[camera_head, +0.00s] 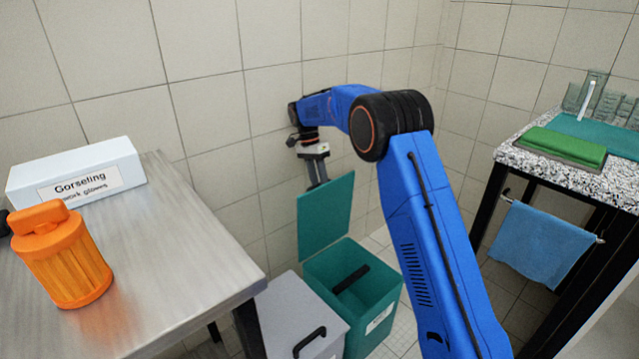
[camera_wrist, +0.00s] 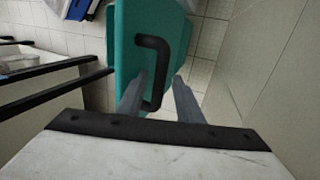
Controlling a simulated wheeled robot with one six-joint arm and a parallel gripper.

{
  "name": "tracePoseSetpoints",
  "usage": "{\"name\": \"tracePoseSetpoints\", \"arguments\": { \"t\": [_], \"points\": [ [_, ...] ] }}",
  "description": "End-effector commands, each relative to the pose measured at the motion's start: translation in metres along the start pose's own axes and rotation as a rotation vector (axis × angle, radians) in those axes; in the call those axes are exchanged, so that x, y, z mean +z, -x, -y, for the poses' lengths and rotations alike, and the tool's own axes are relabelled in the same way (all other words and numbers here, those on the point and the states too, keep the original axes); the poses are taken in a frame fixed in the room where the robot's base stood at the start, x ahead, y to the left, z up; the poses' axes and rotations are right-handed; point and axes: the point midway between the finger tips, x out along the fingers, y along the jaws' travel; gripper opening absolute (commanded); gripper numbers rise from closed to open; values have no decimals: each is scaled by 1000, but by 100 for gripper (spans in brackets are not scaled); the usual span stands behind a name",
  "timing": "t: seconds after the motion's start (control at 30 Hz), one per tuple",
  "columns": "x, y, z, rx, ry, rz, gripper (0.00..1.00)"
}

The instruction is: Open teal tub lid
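The teal tub (camera_head: 376,325) stands on the floor. Its teal lid (camera_head: 326,218) is raised and stands steeply tilted above the tub's left side, so the tub's inside shows. In the wrist view the lid (camera_wrist: 125,50) fills the top middle, with a black bar handle (camera_wrist: 153,45) on its face. My gripper (camera_head: 318,172) is at the lid's upper edge, partly hidden behind it in the head view. In the wrist view my gripper (camera_wrist: 158,88) has its fingers apart, on either side of the handle's near end. The right finger is clear of the handle; contact at the left finger is unclear.
A grey bin (camera_head: 290,312) with a black handle stands left of the tub. A metal table (camera_head: 180,240) holds an orange jar (camera_head: 62,262) and a glove box (camera_head: 78,175). A speckled counter (camera_head: 540,160) with a blue towel (camera_head: 540,240) stands right. Tiled walls are close behind.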

Motion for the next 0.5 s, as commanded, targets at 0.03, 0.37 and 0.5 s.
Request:
{"name": "tracePoseSetpoints", "arguments": {
  "t": [0.03, 0.37, 0.5],
  "points": [
    [0, 2, -1, -3, 0, -1, 33],
    [0, 13, -4, -7, -1, -2, 33],
    [0, 33, -10, -9, -1, -3, 33]
  ]
}}
